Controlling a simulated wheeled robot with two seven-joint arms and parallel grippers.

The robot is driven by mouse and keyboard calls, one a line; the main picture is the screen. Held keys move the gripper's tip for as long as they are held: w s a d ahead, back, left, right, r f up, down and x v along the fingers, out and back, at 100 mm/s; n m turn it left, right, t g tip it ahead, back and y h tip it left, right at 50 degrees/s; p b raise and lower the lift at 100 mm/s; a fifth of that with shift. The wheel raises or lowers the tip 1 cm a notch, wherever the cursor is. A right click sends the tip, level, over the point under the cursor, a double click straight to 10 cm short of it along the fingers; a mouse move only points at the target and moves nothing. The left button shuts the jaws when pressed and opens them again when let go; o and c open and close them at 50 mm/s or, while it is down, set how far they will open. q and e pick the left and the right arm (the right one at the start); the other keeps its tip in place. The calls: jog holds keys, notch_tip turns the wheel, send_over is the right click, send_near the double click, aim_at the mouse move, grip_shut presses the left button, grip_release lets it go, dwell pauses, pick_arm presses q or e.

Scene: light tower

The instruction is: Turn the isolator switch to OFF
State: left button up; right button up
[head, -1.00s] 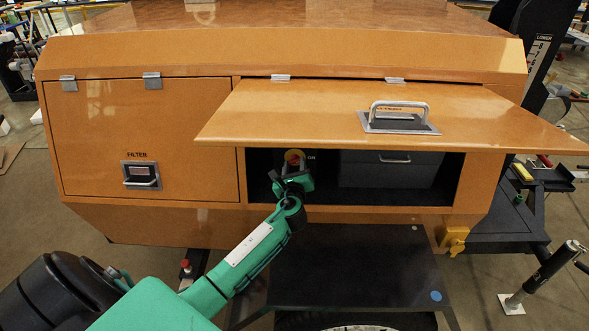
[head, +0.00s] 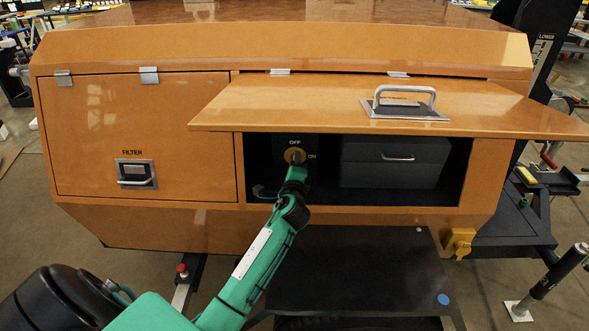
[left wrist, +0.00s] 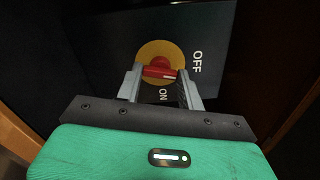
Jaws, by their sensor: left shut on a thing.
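The isolator switch is a yellow disc (head: 295,156) on a dark panel inside the open compartment, with OFF above it and ON to its right. In the left wrist view its red handle (left wrist: 160,72) lies crosswise on the yellow disc (left wrist: 160,50), roughly in line with the OFF lettering at the right; ON is below. My left gripper (left wrist: 160,78) is shut on the red handle, one finger at each side. In the head view my left gripper (head: 295,168) covers the lower part of the switch. My right gripper is out of view.
The raised orange door (head: 300,105) with a grey handle juts out just above the opening. A dark grey box (head: 394,170) stands right of the switch panel. The shut FILTER door (head: 140,130) is at left. A black platform (head: 350,265) lies below.

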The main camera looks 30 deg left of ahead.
pick_arm(q)
jog(key=shift+f+n+b, duration=0.1)
jog(key=shift+n+b, duration=0.45)
jog(key=shift+n, duration=1.05)
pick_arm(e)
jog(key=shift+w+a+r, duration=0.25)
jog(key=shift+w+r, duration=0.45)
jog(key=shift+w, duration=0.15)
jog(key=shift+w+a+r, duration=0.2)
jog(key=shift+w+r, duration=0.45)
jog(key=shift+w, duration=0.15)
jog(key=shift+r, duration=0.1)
pick_arm(q)
jog(key=o, duration=1)
jog(key=shift+s, duration=0.1)
jog(key=b+v, duration=0.1)
jog(key=v, duration=1.2)
jog(key=shift+s+d, duration=0.2)
jog(key=shift+d, duration=0.05)
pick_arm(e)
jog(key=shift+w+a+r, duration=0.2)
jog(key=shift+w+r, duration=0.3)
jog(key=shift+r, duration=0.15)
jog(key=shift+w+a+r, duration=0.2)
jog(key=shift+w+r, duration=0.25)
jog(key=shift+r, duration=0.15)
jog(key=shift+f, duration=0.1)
